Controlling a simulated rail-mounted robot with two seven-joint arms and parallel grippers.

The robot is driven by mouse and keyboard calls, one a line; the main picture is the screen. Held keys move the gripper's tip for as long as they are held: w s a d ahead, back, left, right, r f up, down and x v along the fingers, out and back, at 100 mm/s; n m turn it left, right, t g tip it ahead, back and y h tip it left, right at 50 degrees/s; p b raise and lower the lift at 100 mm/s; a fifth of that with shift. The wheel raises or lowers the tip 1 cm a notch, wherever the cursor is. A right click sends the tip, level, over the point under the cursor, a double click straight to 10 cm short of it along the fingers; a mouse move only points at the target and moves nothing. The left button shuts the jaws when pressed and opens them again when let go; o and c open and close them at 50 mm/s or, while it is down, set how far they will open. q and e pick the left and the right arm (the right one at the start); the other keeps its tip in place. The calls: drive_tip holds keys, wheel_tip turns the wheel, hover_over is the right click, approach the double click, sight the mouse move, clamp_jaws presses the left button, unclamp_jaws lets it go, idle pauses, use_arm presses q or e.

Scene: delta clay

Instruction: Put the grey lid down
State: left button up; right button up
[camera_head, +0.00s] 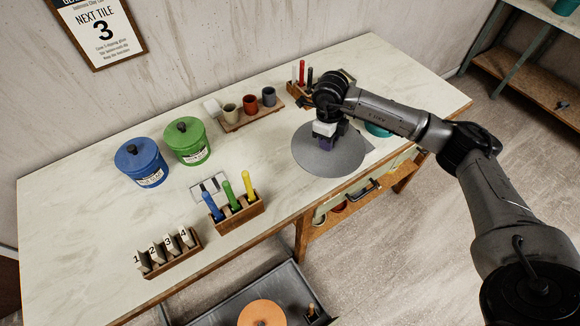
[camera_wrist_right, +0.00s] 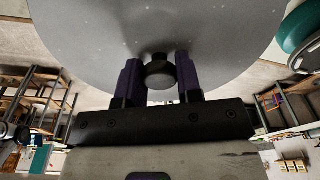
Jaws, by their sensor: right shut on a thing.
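The grey lid (camera_head: 342,162) is a wide, flat round disc over the right part of the bench in the head view. My right gripper (camera_head: 325,138) is above its middle, pointing down. In the right wrist view the lid (camera_wrist_right: 90,35) fills the top, and the gripper's two purple fingers (camera_wrist_right: 158,72) are shut on its dark round knob (camera_wrist_right: 160,76). The lid looks about level; I cannot tell whether its underside touches anything. The gripper hides part of the lid's centre in the head view. My left gripper is not in view.
A blue canister (camera_head: 143,168) and a green canister (camera_head: 188,147) stand at the left. A cup rack (camera_head: 245,122), a marker block (camera_head: 238,217) and numbered tiles (camera_head: 172,262) are on the bench (camera_head: 75,225). A teal item (camera_head: 379,130) sits just right of the lid.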

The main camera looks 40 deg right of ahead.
drive_tip(key=w+a+f, duration=0.2)
drive_tip(key=w, duration=0.1)
drive_tip(key=w+a+f, duration=0.2)
drive_tip(key=w+f, duration=0.1)
drive_tip(key=w+a+f, duration=0.2)
drive_tip(key=w, duration=0.1)
drive_tip(key=shift+w+a+f+b, duration=0.1)
drive_tip(key=shift+a+f+b, duration=0.05)
drive_tip(key=shift+a+b, duration=0.25)
drive_tip(key=shift+f, duration=0.5)
wheel_tip(320, 180, down, 3)
drive_tip(key=shift+r, duration=0.1)
drive_tip(key=shift+f+b, duration=0.3)
drive_tip(key=shift+b, duration=0.05)
drive_tip(key=o, duration=1)
drive_tip(key=shift+c, duration=0.2)
drive_tip(key=shift+r, duration=0.1)
